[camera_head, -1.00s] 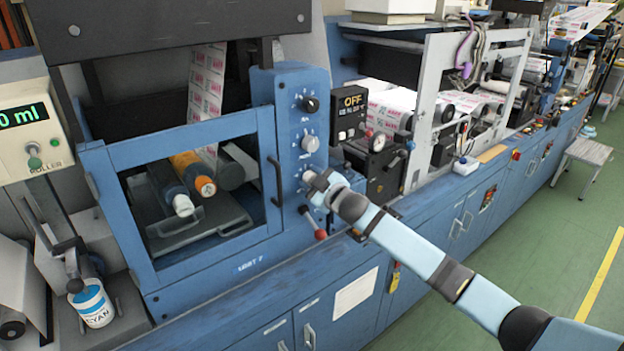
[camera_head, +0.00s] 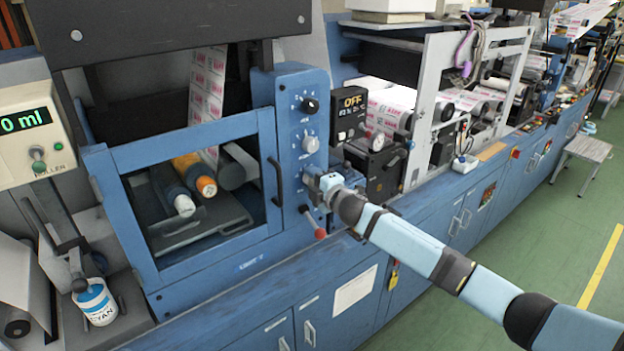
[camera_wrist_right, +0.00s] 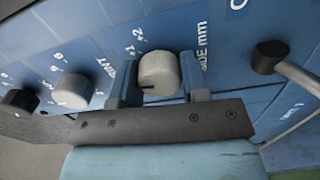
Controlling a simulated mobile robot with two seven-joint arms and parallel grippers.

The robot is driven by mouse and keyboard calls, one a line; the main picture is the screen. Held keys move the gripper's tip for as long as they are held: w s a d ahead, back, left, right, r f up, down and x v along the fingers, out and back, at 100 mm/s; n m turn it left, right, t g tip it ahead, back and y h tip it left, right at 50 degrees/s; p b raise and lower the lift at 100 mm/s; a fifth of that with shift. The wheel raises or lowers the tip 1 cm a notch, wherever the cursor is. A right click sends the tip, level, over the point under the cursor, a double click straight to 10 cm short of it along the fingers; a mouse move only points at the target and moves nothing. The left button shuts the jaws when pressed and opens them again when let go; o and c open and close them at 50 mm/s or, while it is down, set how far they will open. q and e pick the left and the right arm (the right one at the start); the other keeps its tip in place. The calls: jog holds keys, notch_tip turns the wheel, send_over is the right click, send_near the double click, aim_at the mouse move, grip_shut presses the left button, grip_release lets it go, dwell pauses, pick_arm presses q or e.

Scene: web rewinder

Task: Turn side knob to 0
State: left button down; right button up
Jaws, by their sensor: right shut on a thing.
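The side knob (camera_wrist_right: 158,72) is a pale, round knob on the blue panel, in the upper middle of the right wrist view. "SIDE mm" is printed to its right and "+1", "+2" to its upper left. A short dark mark shows low on its face; the 0 mark cannot be made out. My right gripper (camera_wrist_right: 158,85) is shut on the knob, one finger on each side. In the head view my right gripper (camera_head: 313,186) is at the panel's lower part and hides most of the knob. My left gripper is not in view.
Above the side knob are a white knob (camera_head: 310,144) and a black knob (camera_head: 310,105). A red-tipped lever (camera_head: 320,232) sticks out just below my gripper. A door handle (camera_head: 275,182) is to the left, and a black box reading OFF (camera_head: 350,112) to the right.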

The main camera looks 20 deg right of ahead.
jog(key=shift+n, duration=0.5)
jog(key=o, duration=0.9)
jog(key=b+v, duration=0.1)
jog(key=v, duration=1.3)
jog(key=shift+b, duration=0.35)
jog(key=shift+w, duration=0.1)
